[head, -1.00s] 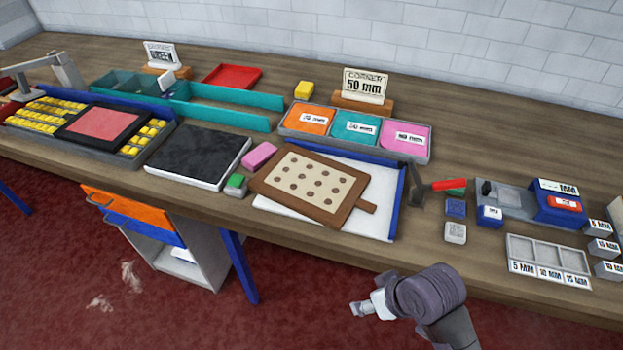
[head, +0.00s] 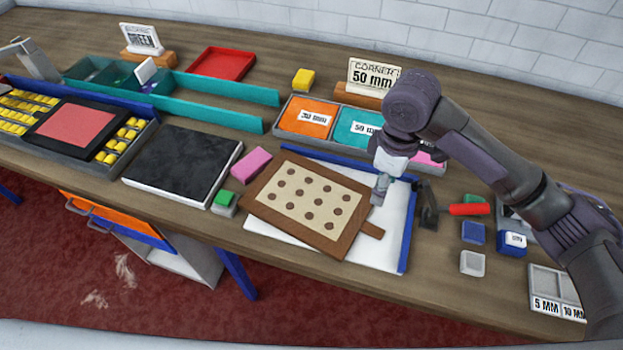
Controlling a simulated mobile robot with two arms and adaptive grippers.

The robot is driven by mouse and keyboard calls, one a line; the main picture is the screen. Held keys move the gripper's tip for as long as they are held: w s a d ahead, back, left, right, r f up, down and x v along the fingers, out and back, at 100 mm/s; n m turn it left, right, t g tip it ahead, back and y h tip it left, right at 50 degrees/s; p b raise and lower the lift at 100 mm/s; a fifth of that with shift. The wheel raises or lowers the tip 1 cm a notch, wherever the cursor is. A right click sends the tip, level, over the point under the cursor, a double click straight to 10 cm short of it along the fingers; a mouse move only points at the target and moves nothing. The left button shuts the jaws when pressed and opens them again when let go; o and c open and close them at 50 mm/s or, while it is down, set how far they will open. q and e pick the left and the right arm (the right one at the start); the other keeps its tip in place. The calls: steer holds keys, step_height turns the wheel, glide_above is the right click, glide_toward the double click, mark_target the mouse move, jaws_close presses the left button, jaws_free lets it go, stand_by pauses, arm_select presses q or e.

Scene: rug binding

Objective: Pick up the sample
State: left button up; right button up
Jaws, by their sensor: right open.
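The sample looks like a cream panel with brown dots and a brown border (head: 262,208), with a short brown tab (head: 371,229) at its right end. It lies tilted across a white board with blue edges (head: 393,240), overhanging that board on the left. My right gripper (head: 379,193) is open and points down beside the sample's upper right corner, above the white board. Nothing shows between its fingers. I cannot tell its exact height. My left gripper is not in view.
A tray of orange, teal and pink pads (head: 303,117) sits behind, partly hidden by my right arm. A red-handled tool (head: 468,210) and small blocks lie to the right. A black slab (head: 182,165), pink block (head: 251,165) and green-topped block (head: 225,200) stand left.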

mark_target(372, 228)
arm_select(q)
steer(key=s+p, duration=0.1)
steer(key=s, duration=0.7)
arm_select(e)
steer(key=f, duration=0.2)
steer(key=s+f, duration=0.1)
steer(key=f, duration=0.1)
steer(key=s+f, duration=0.1)
steer(key=f, duration=0.1)
steer(key=shift+s+f, duration=0.15)
steer(key=f+p, duration=0.1)
steer(key=f, duration=0.2)
steer(key=shift+a+f, duration=0.1)
steer(key=shift+a, duration=0.1)
step_height(372, 228, down, 3)
steer(key=shift+f+p, duration=0.2)
steer(key=shift+p, duration=0.35)
steer(key=shift+a, duration=0.1)
steer(key=c, duration=0.8)
steer(key=shift+c, duration=1.3)
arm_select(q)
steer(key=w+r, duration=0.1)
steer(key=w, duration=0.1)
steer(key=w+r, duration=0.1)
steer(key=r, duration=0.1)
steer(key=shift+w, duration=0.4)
arm_select(e)
jaws_close()
